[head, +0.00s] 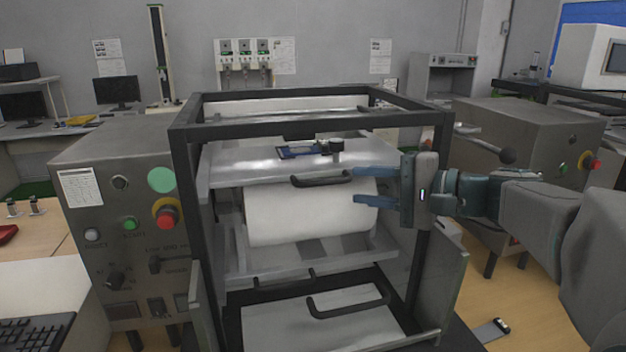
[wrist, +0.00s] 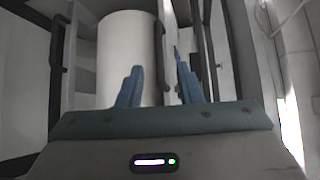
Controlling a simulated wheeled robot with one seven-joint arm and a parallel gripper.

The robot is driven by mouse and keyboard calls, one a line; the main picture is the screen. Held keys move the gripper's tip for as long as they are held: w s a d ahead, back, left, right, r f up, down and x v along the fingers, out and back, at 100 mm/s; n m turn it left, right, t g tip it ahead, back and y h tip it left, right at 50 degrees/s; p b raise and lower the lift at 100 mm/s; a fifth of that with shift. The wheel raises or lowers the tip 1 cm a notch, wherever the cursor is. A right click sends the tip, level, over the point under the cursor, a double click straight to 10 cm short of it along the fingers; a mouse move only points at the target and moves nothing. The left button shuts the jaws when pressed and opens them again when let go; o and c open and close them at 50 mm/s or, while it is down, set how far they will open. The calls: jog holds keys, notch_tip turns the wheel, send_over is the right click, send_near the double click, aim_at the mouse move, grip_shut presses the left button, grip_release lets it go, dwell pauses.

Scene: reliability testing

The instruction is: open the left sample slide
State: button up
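A grey machine with a black frame (head: 310,118) stands in the middle of the head view. Its upper grey plate (head: 240,165) has a curved black handle (head: 322,181) on its front edge, above a white roll (head: 310,215). The roll also shows in the wrist view (wrist: 127,60). My gripper (head: 358,186) is open, its blue fingers pointing left at the right end of that handle. The fingers (wrist: 158,72) are apart in the wrist view; I cannot tell whether they touch the handle. Which part is the left sample slide is not clear.
A lower tray with a dark handle (head: 284,277) sits below the roll. A front panel with a black handle (head: 350,300) lies lower down. A control box with a red button (head: 166,218) stands left; another grey box (head: 520,130) stands right, behind my arm.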

aim_at(328, 184)
jog(key=p+x, duration=0.1)
jog(key=x, duration=0.9)
jog(key=shift+w+a+f, duration=0.1)
jog(key=shift+a+f, duration=0.05)
jog(key=shift+f, duration=0.05)
grip_shut()
jog(key=shift+f, duration=0.15)
